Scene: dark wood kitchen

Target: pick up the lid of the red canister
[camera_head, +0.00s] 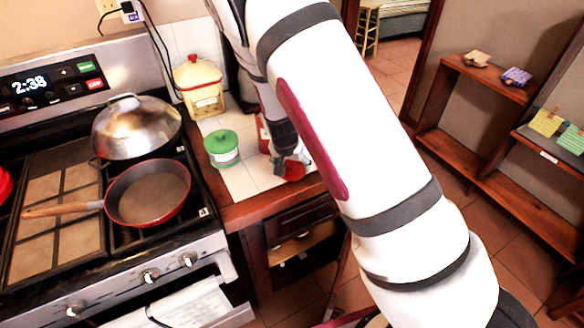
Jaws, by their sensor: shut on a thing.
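My gripper (288,164) is low over the right part of the tiled counter, pointing down, partly hidden by my white arm. It is shut on a small red piece, which looks like the red lid (293,172), near the counter's front edge. Another red thing, which looks like the red canister (263,136), shows just behind and left of my gripper. Most of it is hidden by my arm. I cannot tell whether the lid is clear of the counter.
A green-lidded canister (222,149) stands left of my gripper. The stove at left holds a red pan (148,194) and a steel domed pot (136,128). Wooden shelves (480,140) stand at right.

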